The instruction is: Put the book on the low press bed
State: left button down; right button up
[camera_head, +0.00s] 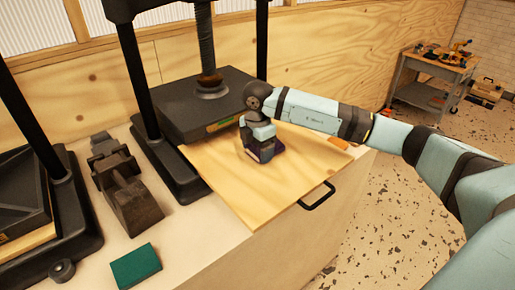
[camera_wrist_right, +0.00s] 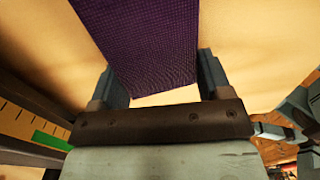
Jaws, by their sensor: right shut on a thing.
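The purple book (camera_wrist_right: 140,35) is between the two fingers of my right gripper (camera_wrist_right: 161,80), which is shut on it. In the head view the gripper hides most of the book (camera_head: 265,152), and only a dark purple part shows below the hand. The book is over the pale wooden bed (camera_head: 235,190), which sticks out from under the black press with a black handle (camera_head: 317,197) at its front. I cannot tell whether the book touches the bed. My left gripper is not in view.
The press's black platen (camera_head: 200,105) and posts stand behind the bed. A dark metal block (camera_head: 130,195) and a green book (camera_head: 136,266) are on the bench at left. A second black press (camera_head: 40,215) is at far left. An orange piece (camera_head: 338,143) lies near the bed's right edge.

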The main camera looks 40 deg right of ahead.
aim_at(257, 151)
jog(key=shift+f, duration=0.15)
jog(key=o, duration=0.9)
jog(key=shift+o, duration=0.2)
notch_tip(257, 151, up, 12)
jog(key=shift+r, duration=0.2)
jog(key=shift+s+a+f, duration=0.1)
